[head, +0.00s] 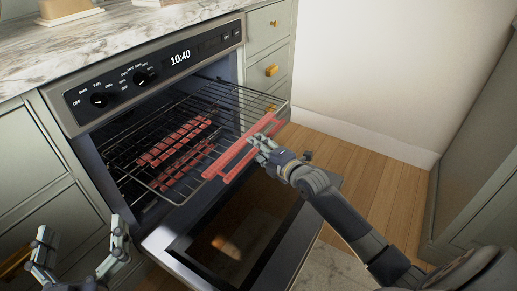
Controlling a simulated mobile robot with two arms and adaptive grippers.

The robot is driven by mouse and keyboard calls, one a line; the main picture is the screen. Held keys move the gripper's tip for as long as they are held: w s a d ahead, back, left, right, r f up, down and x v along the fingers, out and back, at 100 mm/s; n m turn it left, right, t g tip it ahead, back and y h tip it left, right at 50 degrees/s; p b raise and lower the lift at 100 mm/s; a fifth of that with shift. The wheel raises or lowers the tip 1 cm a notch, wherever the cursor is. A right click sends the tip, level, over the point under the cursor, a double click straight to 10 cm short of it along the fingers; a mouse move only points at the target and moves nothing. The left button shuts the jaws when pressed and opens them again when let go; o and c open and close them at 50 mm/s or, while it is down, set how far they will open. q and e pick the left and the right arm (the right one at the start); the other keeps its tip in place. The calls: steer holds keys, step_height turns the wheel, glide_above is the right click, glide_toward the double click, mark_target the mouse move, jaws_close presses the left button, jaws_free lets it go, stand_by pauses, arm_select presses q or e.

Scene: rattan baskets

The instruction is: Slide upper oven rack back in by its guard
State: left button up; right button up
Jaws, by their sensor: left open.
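The upper oven rack (225,100) is a wire grid extending out of the open oven over the lowered door. A red guard (226,164), seen as two parallel bars, runs along its front edge. My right gripper (264,145) is at the guard's right part, overlapping it in the picture. Its fingers are small and partly hidden, so I cannot tell whether they close on the bar. My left gripper (82,243) is open and empty at the lower left, apart from the rack, in front of the cabinets.
The oven door (285,250) hangs open below the rack. More red strips (175,140) show through the wires. The control panel (160,70) and marble counter (130,35) are above. Drawers (268,70) stand right of the oven. Wooden floor (365,180) is clear on the right.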

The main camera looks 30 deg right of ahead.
arm_select(q)
steer(key=shift+r+t, duration=0.3)
steer(key=shift+r, duration=0.1)
arm_select(e)
steer(key=shift+w, duration=0.25)
arm_select(q)
steer(key=shift+s, duration=0.1)
arm_select(e)
jaws_close()
